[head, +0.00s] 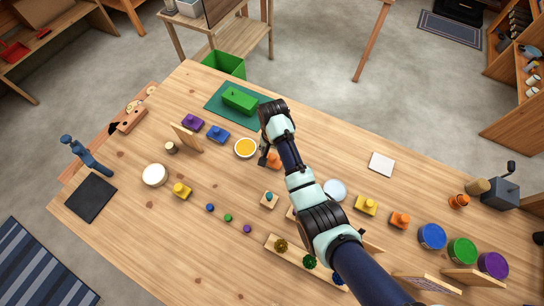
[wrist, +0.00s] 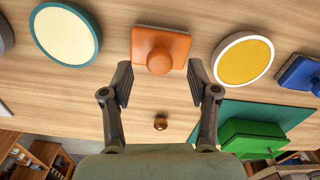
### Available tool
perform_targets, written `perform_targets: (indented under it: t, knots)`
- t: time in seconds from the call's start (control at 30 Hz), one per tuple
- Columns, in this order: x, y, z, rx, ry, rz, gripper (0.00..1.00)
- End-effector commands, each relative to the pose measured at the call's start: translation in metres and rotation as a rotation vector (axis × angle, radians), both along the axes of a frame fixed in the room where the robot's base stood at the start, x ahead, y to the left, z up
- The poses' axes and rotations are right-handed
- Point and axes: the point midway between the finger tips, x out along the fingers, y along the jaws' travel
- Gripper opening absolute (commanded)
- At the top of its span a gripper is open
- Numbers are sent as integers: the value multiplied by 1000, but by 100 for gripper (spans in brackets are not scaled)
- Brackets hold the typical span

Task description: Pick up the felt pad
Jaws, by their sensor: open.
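No piece is plainly marked as the felt pad. The flat candidates are a dark square (head: 90,197) at the table's left end, a green mat (head: 217,112) under a green knobbed block (head: 239,99), and a small white square (head: 381,164) right of my arm; I cannot tell which is felt. My gripper (head: 265,157) is open and empty over the table's middle, apart from all three. In the wrist view its fingers (wrist: 160,82) stand either side of the near edge of an orange knobbed block (wrist: 178,45). The green mat (wrist: 290,115) shows at lower right there.
A yellow-topped disc (head: 246,148) lies close beside the gripper, with blue (head: 217,134) and purple knobbed blocks (head: 192,122) beyond. A pale round disc (head: 335,190) is right of my arm. Upright wooden boards and several lidded tubs (head: 462,250) stand on the table.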

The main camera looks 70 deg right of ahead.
Motion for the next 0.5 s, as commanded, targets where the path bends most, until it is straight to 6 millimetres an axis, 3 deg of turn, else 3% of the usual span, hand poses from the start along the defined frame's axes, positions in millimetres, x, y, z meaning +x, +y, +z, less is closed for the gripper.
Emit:
perform_targets:
  t: [0.03,0.2,0.43,0.5]
  knots:
    - [-2,0,-14,3,2,-1,60]
    - [-2,0,-35,0,0,0,60]
    - [-2,0,-35,0,0,1,60]
    - [-2,0,-35,0,0,1,48]
